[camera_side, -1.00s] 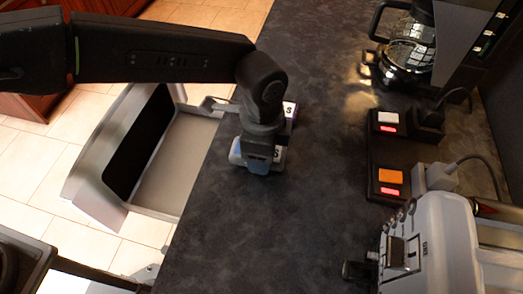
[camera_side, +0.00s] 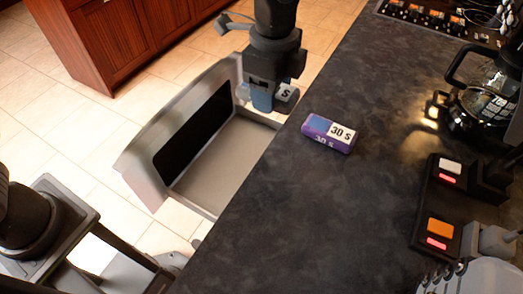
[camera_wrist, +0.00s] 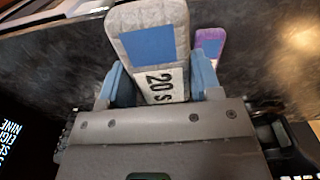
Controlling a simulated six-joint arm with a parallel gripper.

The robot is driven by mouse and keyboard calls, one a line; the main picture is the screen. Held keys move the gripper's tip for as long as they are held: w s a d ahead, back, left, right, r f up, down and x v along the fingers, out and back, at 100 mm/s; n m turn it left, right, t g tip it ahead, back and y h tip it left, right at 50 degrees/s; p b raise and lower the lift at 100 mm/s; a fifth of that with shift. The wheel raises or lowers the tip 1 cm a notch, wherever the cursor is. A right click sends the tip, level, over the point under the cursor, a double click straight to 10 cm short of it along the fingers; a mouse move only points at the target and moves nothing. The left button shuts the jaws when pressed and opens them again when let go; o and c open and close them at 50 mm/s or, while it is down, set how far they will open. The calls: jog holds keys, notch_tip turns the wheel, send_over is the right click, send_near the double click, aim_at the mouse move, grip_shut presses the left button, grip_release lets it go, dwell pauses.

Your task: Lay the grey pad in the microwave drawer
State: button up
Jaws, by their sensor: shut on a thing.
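The grey pad (camera_wrist: 150,14), with a blue patch and a "20 s" label, is gripped between the blue fingers of my gripper (camera_wrist: 160,80). In the side view, my gripper (camera_side: 270,98) holds the pad (camera_side: 287,94) up near the counter's edge, by the far end of the microwave drawer (camera_side: 228,160). Only a small labelled part of the pad shows there. The drawer stands open beside the counter, and its visible floor looks empty. The exact height of the pad over the drawer is hard to tell.
A purple pad (camera_side: 328,134) marked "30 S" lies on the dark counter (camera_side: 330,210), right of the drawer; it also shows in the wrist view (camera_wrist: 211,40). A glass coffee pot (camera_side: 485,100) and a lit switch block (camera_side: 445,200) stand farther right. The counter's middle is clear.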

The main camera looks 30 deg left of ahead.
notch_tip(320, 180, up, 3)
jog(key=shift+r, duration=0.15)
jog(key=w+a+m, duration=0.2)
jog(key=w+a, duration=0.3)
jog(key=a, duration=0.5)
jog(key=m, duration=0.3)
send_over(227, 169)
notch_tip(227, 169, down, 52)
jog(key=shift+f, duration=0.1)
jog(key=shift+f, duration=0.1)
jog(key=o, duration=1)
jog(key=shift+c, duration=0.2)
